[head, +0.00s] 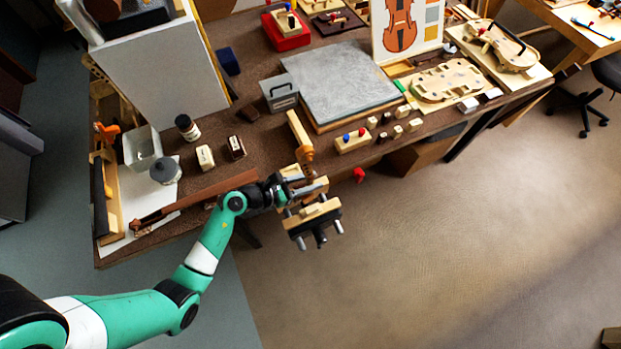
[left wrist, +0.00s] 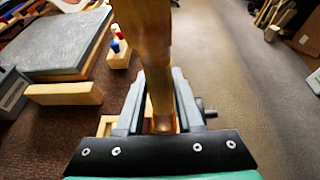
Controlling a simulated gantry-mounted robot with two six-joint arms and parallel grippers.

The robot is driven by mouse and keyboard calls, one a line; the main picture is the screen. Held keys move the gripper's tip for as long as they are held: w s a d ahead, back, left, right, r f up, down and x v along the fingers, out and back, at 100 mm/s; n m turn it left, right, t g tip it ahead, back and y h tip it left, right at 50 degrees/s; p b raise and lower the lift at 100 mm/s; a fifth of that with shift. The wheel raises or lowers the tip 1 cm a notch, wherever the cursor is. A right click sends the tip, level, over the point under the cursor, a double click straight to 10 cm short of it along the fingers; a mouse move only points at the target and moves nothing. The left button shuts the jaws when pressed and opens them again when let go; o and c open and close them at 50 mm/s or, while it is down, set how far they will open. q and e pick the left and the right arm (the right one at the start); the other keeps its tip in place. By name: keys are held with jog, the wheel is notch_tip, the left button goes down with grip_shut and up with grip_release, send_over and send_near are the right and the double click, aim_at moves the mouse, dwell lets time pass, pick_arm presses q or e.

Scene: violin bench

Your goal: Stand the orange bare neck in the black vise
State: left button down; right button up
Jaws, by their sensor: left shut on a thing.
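The orange bare neck (head: 306,162) stands roughly upright at the table's front edge in the head view. It also runs up through the middle of the left wrist view (left wrist: 146,35). My left gripper (head: 309,188) is shut on the neck, with one finger on each side of it. The black vise (head: 320,224), with pale wooden jaw faces, is at the front edge, directly below my gripper. The neck's lower end is over or between the jaws; my gripper hides much of this, so I cannot tell whether it is seated. My right gripper is not in view.
A tan wooden bar (head: 297,127) lies just behind the neck, beside a grey slab (head: 335,85). A block with red and blue knobs (head: 353,142) is to the right. A brown neck piece (head: 190,197) lies left of my gripper. Open floor lies in front.

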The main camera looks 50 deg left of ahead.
aim_at(311, 194)
pick_arm(q)
jog(key=shift+f+b, duration=0.45)
jog(key=shift+f, duration=0.5)
jog(key=shift+p, duration=0.6)
dwell(0.8)
jog(key=shift+f+b, duration=2.95)
jog(key=shift+f, duration=0.6)
jog(key=shift+c, duration=2.3)
grip_release()
jog(key=p+v, duration=0.3)
jog(key=v, duration=0.8)
jog(key=shift+s+a+p, duration=0.15)
jog(key=shift+s+p, duration=0.15)
jog(key=shift+p, duration=0.1)
